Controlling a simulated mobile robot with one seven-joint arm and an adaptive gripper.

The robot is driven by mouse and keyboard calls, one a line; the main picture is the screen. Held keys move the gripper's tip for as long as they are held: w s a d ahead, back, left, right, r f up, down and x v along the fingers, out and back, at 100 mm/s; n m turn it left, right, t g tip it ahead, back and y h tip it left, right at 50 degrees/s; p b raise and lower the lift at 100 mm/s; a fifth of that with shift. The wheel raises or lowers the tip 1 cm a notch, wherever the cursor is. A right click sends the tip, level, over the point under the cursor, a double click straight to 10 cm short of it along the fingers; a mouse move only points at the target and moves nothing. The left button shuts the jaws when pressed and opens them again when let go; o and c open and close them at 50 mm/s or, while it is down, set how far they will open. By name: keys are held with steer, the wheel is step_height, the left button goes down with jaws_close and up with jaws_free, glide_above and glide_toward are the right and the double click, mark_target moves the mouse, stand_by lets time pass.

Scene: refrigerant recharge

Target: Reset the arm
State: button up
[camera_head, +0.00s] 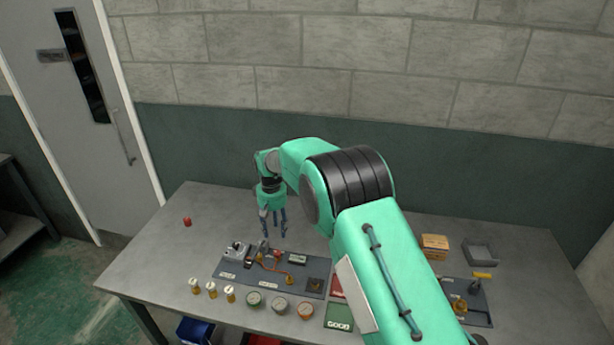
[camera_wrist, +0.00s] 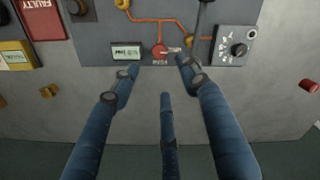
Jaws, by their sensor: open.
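My green arm reaches over the grey table (camera_head: 160,262) in the head view. My gripper (camera_head: 272,228) points down above the table, just behind the dark panel board (camera_head: 228,272). Its blue fingers are spread and hold nothing. In the wrist view my gripper (camera_wrist: 160,85) shows three fingers apart, with the panel board (camera_wrist: 90,40) ahead of them. A red knob (camera_wrist: 159,51) and a small display (camera_wrist: 127,51) on the board lie near the fingertips. The height of the fingers above the board cannot be told.
Small yellow vials (camera_head: 212,290) and several round tins (camera_head: 279,305) stand at the table's front. A red cylinder (camera_head: 187,221) stands alone at left. A cardboard-coloured box (camera_head: 434,242) and a grey tray (camera_head: 480,252) are at right.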

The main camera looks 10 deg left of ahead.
steer(key=shift+r, duration=0.1)
steer(key=s+d+r+m+t+b, duration=0.1)
steer(key=s+d+r+m, duration=0.15)
steer(key=d+r, duration=1.35)
steer(key=s+d+r+m+t+b, duration=0.2)
steer(key=s+d+r, duration=0.9)
steer(key=d+r, duration=0.3)
steer(key=s+d+r+m+t, duration=0.1)
steer(key=s+d+r+m, duration=0.1)
steer(key=s+d, duration=1.2)
steer(key=s+d+f+m+b, duration=0.1)
steer(key=s+d+f, duration=0.1)
steer(key=s, duration=0.6)
steer(key=s+d+f+m+t+b, duration=0.1)
steer(key=s+d+f, duration=0.2)
steer(key=s, duration=0.6)
steer(key=shift+s+d+t, duration=0.15)
steer(key=shift+d+t, duration=0.15)
steer(key=shift+d, duration=0.45)
steer(key=shift+r, duration=0.1)
steer(key=shift+c, duration=0.4)
